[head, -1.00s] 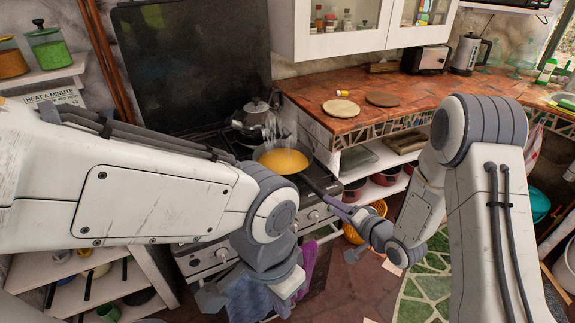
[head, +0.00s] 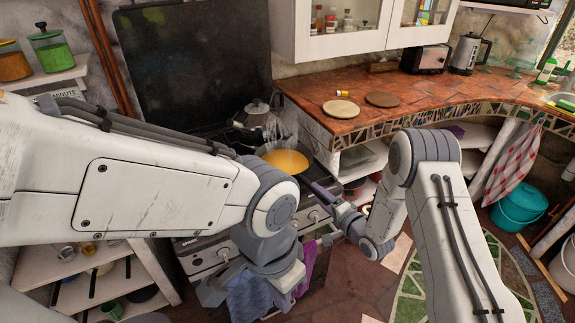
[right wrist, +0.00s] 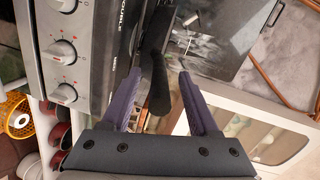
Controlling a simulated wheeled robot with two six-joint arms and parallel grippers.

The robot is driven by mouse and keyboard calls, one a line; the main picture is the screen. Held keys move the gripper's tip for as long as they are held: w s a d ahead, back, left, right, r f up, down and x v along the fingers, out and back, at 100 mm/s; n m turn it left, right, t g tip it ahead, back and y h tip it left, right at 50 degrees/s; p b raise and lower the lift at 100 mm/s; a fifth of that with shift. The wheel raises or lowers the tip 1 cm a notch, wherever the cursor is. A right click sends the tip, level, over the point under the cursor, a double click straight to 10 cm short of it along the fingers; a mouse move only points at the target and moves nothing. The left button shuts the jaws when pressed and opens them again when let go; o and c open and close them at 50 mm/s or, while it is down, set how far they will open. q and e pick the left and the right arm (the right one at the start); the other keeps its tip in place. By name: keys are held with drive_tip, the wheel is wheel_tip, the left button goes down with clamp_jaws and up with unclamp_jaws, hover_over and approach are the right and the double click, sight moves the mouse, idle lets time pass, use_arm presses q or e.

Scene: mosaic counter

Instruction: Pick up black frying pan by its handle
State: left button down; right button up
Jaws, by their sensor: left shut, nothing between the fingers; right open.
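The black frying pan (head: 284,161), holding a yellow food with steam above it, sits on the stove. Its dark handle points toward the front right. My right gripper (head: 328,194) is open at the handle's end. In the right wrist view, the black handle (right wrist: 159,82) lies between the two spread purple fingers of this gripper (right wrist: 160,88), with gaps beside it. My left gripper (head: 255,275) is low in front of the stove, shut and empty; its fingertips are hard to make out. My left forearm hides part of the stove.
A metal kettle (head: 254,116) stands behind the pan. The tiled counter (head: 335,122) to the right holds two round boards (head: 341,108). Towels (head: 248,300) hang at the oven front near my left gripper. Stove knobs (right wrist: 62,52) show in the right wrist view.

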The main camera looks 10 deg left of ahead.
drive_tip(key=shift+x, duration=0.75)
drive_tip(key=shift+d, duration=0.1)
clamp_jaws()
idle(0.7)
drive_tip(key=shift+w+r, duration=0.2)
drive_tip(key=shift+r, duration=0.05)
